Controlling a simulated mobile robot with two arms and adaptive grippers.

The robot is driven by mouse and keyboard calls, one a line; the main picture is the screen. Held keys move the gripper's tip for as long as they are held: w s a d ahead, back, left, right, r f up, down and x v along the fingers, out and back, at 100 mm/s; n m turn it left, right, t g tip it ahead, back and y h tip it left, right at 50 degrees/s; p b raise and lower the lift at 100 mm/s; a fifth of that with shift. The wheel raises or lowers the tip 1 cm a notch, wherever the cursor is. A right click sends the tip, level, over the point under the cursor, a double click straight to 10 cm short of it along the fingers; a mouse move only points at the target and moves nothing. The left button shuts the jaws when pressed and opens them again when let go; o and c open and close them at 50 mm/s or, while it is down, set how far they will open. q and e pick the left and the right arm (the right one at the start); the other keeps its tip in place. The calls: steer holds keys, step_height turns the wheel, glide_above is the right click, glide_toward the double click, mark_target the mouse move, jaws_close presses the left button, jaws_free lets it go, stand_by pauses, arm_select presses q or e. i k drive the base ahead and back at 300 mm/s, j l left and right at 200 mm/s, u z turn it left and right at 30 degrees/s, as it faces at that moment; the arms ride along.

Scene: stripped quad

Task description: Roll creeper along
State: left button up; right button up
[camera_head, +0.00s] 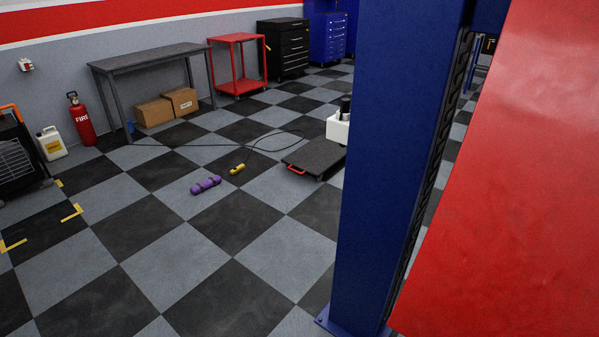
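The creeper (313,158) is a low dark flat board with a red handle (296,170) at its near left end. It lies on the checkered floor right of the middle, and its right end is hidden behind a blue post. A white thing (338,130) with dark tops shows just above the creeper beside the post; I cannot tell whether it rests on the creeper. Neither of my grippers is in view.
A thick blue post (390,170) and a large red panel (515,200) block the right side. A purple roller (206,185), a yellow object (237,169) and a black cable (215,144) lie on the floor. A workbench (150,58) and red cart (238,85) stand by the wall. The near-left floor is mostly clear.

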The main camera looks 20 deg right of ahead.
mark_target(318, 155)
steer(key=i+j, duration=0.2)
steer(key=i, duration=0.2)
steer(key=i+j, duration=0.25)
steer(key=i, duration=0.15)
steer(key=i+j, duration=0.2)
steer(key=i, duration=0.2)
steer(key=i+j+u, duration=0.1)
steer(key=i, duration=0.35)
steer(key=i+z, duration=0.2)
steer(key=i, duration=0.35)
steer(key=i+z, duration=0.2)
steer(key=i, duration=0.4)
steer(key=i+j+z, duration=0.2)
steer(key=i, duration=0.4)
steer(key=i+j+z, duration=0.2)
steer(key=i, duration=0.35)
steer(key=l, duration=0.1)
